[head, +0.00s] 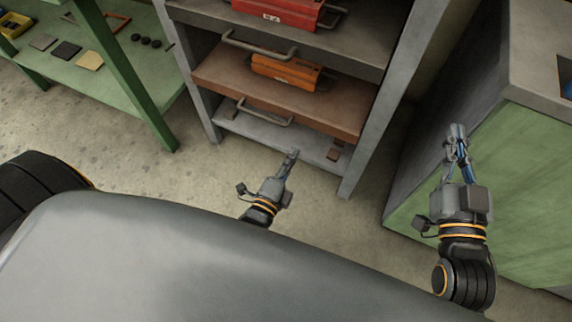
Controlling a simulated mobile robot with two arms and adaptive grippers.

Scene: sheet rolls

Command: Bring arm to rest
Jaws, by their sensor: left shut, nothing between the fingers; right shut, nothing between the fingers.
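My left gripper (292,155) is shut and empty. It is over the floor in front of the lowest shelf of the grey rack, pointing toward it, apparently apart from it. My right gripper (457,131) is shut and empty. It points up in the picture, in front of the green-sided cabinet (505,160) at the right. Part of the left arm is hidden behind my grey body at the bottom.
A grey rack (368,120) holds a red toolbox (280,12), an orange toolbox (285,70) on a brown shelf (225,85), and a grey lowest shelf (260,130). A green table (110,85) stands at the left. Concrete floor (90,130) is clear between.

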